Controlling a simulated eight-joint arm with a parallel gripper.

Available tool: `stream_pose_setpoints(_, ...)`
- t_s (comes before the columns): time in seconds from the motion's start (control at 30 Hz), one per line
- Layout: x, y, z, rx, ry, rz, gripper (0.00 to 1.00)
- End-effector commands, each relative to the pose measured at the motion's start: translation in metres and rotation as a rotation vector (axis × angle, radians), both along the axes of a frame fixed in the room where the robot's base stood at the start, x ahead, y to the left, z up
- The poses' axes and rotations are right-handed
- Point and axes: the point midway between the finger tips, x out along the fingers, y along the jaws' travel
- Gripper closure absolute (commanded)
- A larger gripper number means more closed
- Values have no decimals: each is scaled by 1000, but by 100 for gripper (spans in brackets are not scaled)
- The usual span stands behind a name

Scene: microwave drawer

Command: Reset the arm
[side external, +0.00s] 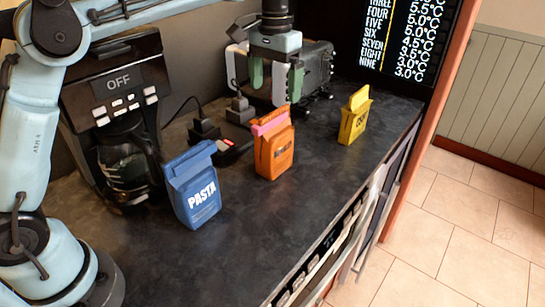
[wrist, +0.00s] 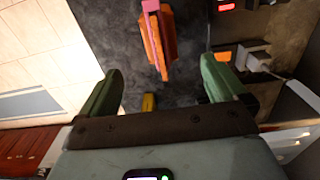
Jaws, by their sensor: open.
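My gripper (side external: 276,80) hangs above the dark counter at the back, with its two green fingers spread apart. It is in front of a black and silver appliance (side external: 318,68). In the wrist view, my gripper (wrist: 160,82) is open with nothing between its fingers. An orange bag with a pink top (side external: 274,150) stands upright below my gripper and apart from it. It also shows in the wrist view (wrist: 157,45). A yellow bag (side external: 354,120) stands to the right and shows small between the fingers in the wrist view (wrist: 149,102).
A blue pasta bag (side external: 195,190) stands at the front left of the counter (side external: 260,225). A coffee machine (side external: 118,90) reading OFF stands behind it. Black plugs with cords (side external: 204,128) lie near the wall. A drawer front (side external: 370,205) sits below the counter's right edge.

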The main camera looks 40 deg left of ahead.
Motion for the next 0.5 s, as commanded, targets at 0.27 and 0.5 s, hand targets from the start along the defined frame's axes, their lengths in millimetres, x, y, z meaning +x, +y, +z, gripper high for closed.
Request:
stream_pose_setpoints(0.27,-30,9,12,-6,-101,1,2)
stream_pose_setpoints(0.5,-77,20,12,-12,-245,3,2)
